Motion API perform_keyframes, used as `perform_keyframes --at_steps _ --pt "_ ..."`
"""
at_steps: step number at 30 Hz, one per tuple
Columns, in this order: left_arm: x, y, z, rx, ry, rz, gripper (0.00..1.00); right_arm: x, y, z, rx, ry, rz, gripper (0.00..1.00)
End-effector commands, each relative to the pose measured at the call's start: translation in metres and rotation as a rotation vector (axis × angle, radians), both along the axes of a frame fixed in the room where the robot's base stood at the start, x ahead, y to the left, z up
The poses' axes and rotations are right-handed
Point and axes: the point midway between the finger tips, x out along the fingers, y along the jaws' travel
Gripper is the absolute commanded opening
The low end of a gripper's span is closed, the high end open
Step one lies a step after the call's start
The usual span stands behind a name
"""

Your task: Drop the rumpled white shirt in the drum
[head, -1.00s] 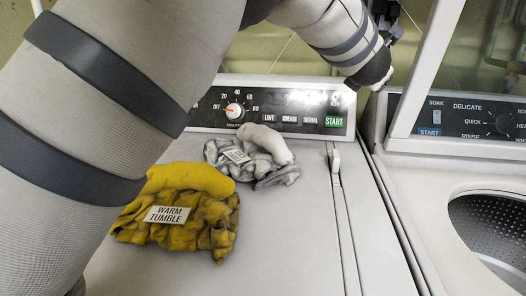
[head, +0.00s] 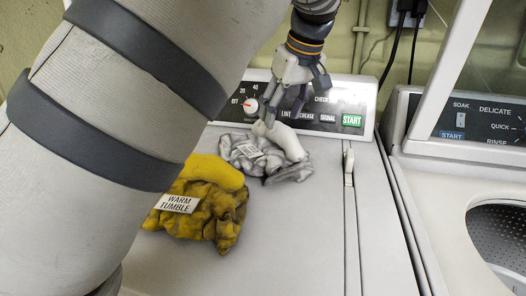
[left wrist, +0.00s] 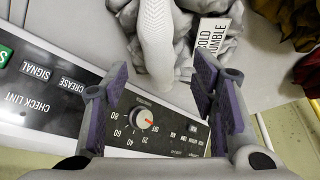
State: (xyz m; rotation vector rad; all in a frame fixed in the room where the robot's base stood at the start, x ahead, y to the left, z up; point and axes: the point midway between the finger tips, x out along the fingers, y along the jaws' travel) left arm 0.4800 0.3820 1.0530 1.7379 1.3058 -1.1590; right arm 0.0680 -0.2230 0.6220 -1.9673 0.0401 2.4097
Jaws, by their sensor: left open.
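The rumpled white shirt (head: 296,146) lies in a grey-white heap with a small label on the dryer top, just in front of the control panel. It also shows at the top of the left wrist view (left wrist: 155,50), where its label partly reads "OLD UMBLE". My left gripper (head: 283,117) is open, pointing down above the back of the shirt, near the panel. In the left wrist view its two purple-padded fingers (left wrist: 162,85) stand wide apart with nothing gripped. The perforated metal drum (head: 503,240) shows through the round opening of the washer at right, partly cut off.
A yellow cloth (head: 205,213) tagged "WARM TUMBLE" lies left of the shirt, partly behind my left arm. The dryer's control panel (head: 345,100) rises behind the shirt. The washer's raised lid (head: 438,75) stands at right. The dryer top's front is clear.

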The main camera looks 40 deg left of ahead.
Motion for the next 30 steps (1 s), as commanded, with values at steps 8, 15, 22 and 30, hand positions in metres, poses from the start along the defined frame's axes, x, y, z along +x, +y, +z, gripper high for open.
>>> perform_keyframes --at_steps 8,15,22,30 --pt "0.007 0.024 -0.040 -0.003 0.000 0.002 0.53 0.001 0.000 0.001 0.000 -0.005 0.000 0.40" --pt "0.008 0.025 -0.042 -0.003 -0.002 0.002 0.50 0.001 0.000 0.001 0.000 -0.005 0.000 0.40" --pt "0.008 0.025 -0.042 -0.002 -0.001 0.002 0.00 0.001 0.000 0.001 0.000 -0.005 0.000 0.40" --pt "0.008 0.025 -0.041 -0.003 -0.002 0.002 0.00 0.001 0.000 0.001 0.000 -0.005 0.000 0.40"
